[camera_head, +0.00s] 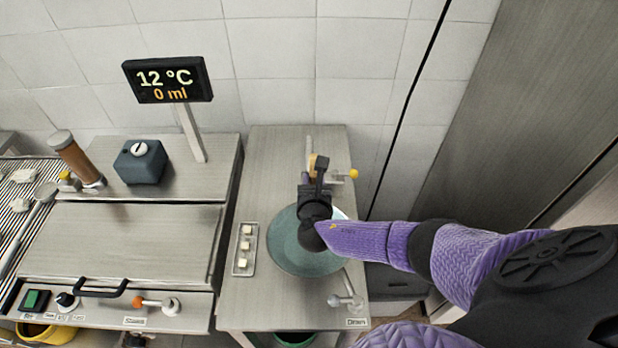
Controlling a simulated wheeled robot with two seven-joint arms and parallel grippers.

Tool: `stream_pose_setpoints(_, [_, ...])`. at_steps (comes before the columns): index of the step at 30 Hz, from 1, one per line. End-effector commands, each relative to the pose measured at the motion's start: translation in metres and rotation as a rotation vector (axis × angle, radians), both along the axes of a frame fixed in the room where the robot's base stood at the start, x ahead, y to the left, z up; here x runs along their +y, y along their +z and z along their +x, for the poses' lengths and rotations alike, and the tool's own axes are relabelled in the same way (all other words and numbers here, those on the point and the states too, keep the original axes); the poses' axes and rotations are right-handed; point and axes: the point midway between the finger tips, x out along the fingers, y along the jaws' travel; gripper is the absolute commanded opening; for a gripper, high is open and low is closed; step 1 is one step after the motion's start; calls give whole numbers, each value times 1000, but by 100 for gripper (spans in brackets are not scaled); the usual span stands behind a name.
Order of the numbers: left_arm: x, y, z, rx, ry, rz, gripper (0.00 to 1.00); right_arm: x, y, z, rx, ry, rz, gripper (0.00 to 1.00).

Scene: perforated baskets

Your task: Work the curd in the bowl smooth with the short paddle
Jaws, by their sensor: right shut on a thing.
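A round teal bowl (285,255) is set in the right-hand steel counter. My right gripper (315,185) is over the far part of the bowl, its arm coming in from the right. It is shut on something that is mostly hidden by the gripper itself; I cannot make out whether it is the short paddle. A small orange-tan piece shows beside the fingers. A pale patch (339,214) shows at the bowl's far right side; I cannot tell whether it is curd. My left gripper is not in view.
A yellow-knobbed valve (353,174) stands behind the bowl and a metal lever (345,301) in front. A small tray (245,248) with several pale cubes lies left of the bowl. A display (167,79) reads 12 °C and 0 ml. A lidded steel unit (125,240) stands left.

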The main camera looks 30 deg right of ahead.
Motion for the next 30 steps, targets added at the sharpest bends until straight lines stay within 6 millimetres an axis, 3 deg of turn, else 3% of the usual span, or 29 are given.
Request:
stream_pose_setpoints(12, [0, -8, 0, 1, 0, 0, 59, 16, -4, 10, -1, 0, 1, 0])
stream_pose_setpoints(24, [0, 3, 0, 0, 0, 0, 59, 1, 0, 0, 1, 0, -1, 0])
stream_pose_setpoints(30, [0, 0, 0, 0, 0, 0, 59, 3, -2, 2, -1, 1, 1, 0])
